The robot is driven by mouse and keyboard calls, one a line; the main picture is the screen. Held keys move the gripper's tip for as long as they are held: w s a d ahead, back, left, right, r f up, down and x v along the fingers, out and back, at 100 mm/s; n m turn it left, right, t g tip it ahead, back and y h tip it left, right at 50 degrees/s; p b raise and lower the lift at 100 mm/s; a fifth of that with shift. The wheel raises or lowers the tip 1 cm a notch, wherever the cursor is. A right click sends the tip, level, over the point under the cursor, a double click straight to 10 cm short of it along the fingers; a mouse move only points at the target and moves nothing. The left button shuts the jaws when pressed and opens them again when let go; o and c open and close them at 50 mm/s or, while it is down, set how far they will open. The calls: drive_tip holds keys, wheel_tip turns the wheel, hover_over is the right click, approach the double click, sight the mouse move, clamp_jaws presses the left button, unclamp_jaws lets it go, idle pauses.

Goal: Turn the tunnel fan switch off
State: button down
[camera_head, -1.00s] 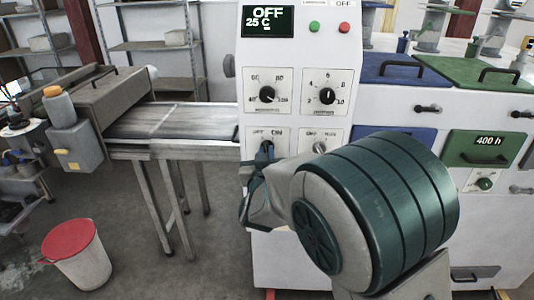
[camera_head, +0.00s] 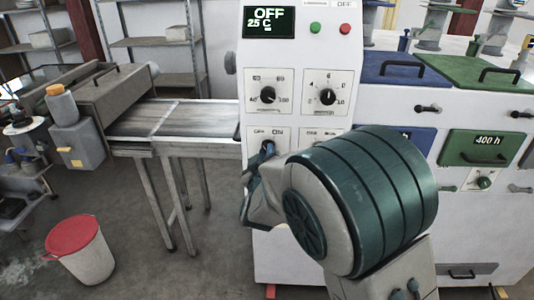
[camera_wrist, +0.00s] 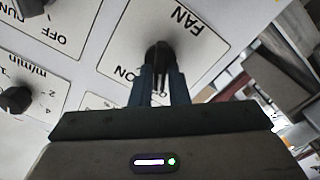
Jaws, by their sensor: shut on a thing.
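The fan switch is a black knob (camera_wrist: 158,50) on a white plate (camera_wrist: 185,25) marked FAN and ON in the wrist view. In the head view the fan switch plate (camera_head: 256,132), marked OFF and ON, is at the lower left of the white control panel (camera_head: 245,60). My gripper (camera_wrist: 160,75) is shut on the knob, with a finger on either side of it. In the head view my gripper (camera_head: 266,153) reaches the plate from below, and its fingers hide most of the knob. The knob's exact pointing direction is hard to read.
A display reading OFF and 25 C (camera_head: 268,21) and two dials (camera_head: 268,95) are above the plate. A neighbouring switch plate (camera_head: 320,134) is partly hidden by my arm. A conveyor (camera_head: 170,118) and red-topped bin (camera_head: 85,250) stand left; drawers (camera_head: 485,147) are at right.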

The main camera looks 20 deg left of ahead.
drive_tip(key=shift+a, duration=0.1)
idle(0.8)
drive_tip(key=c, duration=1.5)
unclamp_jaws()
drive_tip(key=shift+s, duration=0.1)
drive_tip(key=shift+o, duration=0.2)
drive_tip(key=b+v, duration=0.2)
drive_tip(key=v, duration=1.1)
drive_tip(key=shift+s, duration=0.35)
